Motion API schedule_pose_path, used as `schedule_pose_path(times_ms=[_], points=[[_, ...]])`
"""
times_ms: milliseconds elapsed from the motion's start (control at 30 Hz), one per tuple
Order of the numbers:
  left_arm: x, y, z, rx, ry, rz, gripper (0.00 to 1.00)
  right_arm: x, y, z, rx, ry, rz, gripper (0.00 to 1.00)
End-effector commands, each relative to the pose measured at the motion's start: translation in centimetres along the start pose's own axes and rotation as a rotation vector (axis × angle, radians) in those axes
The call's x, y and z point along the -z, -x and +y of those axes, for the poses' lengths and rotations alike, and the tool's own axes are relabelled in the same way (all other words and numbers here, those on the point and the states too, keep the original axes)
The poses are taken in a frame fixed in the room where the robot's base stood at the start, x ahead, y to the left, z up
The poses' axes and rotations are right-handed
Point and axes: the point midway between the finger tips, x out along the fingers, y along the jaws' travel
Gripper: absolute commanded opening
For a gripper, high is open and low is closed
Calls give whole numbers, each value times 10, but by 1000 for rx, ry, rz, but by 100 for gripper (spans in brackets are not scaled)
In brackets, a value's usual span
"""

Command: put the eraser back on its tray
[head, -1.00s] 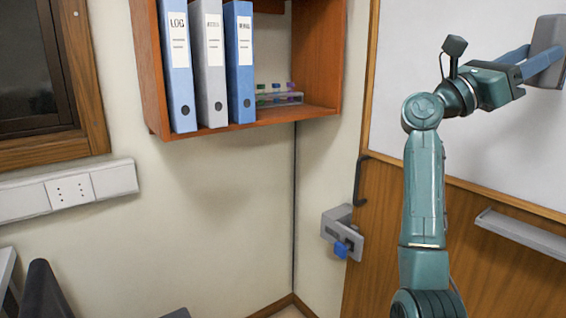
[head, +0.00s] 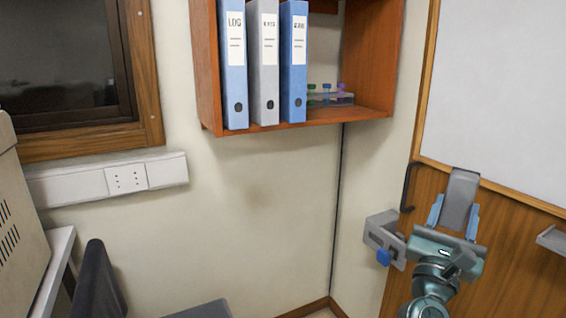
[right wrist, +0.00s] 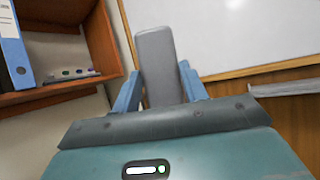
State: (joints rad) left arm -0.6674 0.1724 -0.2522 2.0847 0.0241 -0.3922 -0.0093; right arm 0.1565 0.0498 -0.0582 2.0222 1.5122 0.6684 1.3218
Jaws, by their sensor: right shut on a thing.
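The eraser (head: 461,198) is a grey block with rounded corners. My right gripper (head: 454,214) is shut on it, with one blue finger on each side, and holds it upright in front of the wood panel below the whiteboard. In the right wrist view the eraser (right wrist: 160,66) stands up between the two fingers. The tray (head: 552,239) is a narrow grey ledge on the wood panel, cut off by the right edge of the head view. The eraser is left of the tray and apart from it. My left gripper is not in view.
The whiteboard (head: 505,100) is above the panel. A grey door latch (head: 381,235) with a blue knob is close to the left of my right gripper. A wooden shelf (head: 300,125) with binders and a vial rack hangs at upper middle.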

Motion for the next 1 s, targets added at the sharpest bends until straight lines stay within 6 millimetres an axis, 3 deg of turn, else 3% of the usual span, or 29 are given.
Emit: schedule_pose_path(times_ms=[33, 100, 300, 700, 933, 1000], points=[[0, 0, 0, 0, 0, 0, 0, 15, 22, 4, -80, -23, 8, 25], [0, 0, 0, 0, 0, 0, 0, 30, 49, 9, -172, -76, 14, 25], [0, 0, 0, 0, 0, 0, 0, 61, 119, 16, -380, -203, 28, 25], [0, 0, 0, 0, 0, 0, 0, 86, 229, 12, -640, -373, 45, 25], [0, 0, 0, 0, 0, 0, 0, 76, 239, 29, -601, -365, 39, 25], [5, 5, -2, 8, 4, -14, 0, 66, 231, 29, -606, -362, 38, 25]])
